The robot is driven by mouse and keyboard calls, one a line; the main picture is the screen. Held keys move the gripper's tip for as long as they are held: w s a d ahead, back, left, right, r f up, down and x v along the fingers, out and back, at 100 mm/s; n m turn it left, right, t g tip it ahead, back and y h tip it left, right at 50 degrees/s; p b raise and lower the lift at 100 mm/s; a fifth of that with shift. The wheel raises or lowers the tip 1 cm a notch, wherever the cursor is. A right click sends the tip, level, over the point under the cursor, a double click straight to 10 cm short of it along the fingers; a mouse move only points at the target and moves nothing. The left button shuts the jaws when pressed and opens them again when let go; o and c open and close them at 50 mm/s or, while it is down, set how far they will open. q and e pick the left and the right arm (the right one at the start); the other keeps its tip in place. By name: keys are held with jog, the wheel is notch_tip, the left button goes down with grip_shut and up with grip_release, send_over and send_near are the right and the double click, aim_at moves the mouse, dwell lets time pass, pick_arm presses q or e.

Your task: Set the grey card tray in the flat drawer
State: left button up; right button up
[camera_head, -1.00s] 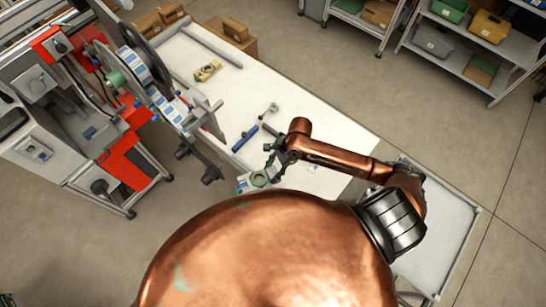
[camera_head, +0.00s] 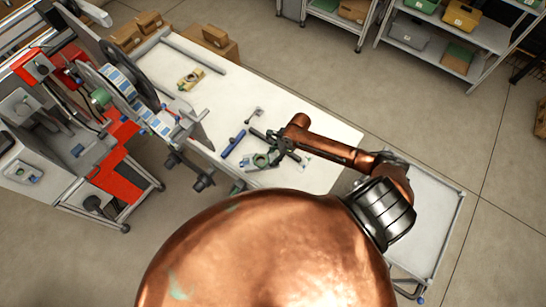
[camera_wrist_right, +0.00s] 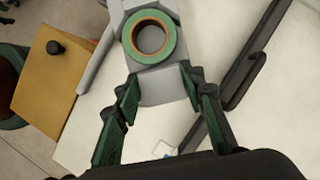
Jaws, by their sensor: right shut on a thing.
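My right gripper (camera_head: 282,147) is over the front part of the white table in the head view. In the right wrist view its green fingers (camera_wrist_right: 160,82) are closed on the near end of the grey card tray (camera_wrist_right: 163,88). A green tape reel with a tan core (camera_wrist_right: 149,37) sits on the tray; it also shows in the head view as a green ring (camera_head: 261,160). Fingers and arm partly cover the tray there. I cannot make out the flat drawer for certain. A tan panel with a black knob (camera_wrist_right: 53,79) shows left of the tray. My left gripper is not seen.
The white table (camera_head: 285,105) carries a blue tool (camera_head: 233,143), a small yellow fixture (camera_head: 190,79) and a grey bar. A reel machine (camera_head: 110,130) with protruding black knobs stands at the left. A wheeled cart (camera_head: 437,215) stands at the right. My copper body hides the lower middle.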

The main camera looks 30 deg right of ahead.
aim_at(273, 154)
jog(key=w+f, duration=0.1)
jog(key=w+d+f, duration=0.1)
jog(key=f, duration=0.1)
jog(key=shift+w+d, duration=0.15)
jog(key=shift+d, duration=0.05)
jog(key=shift+f, duration=1.55)
jog(key=o, duration=1.3)
jog(key=shift+f, duration=0.1)
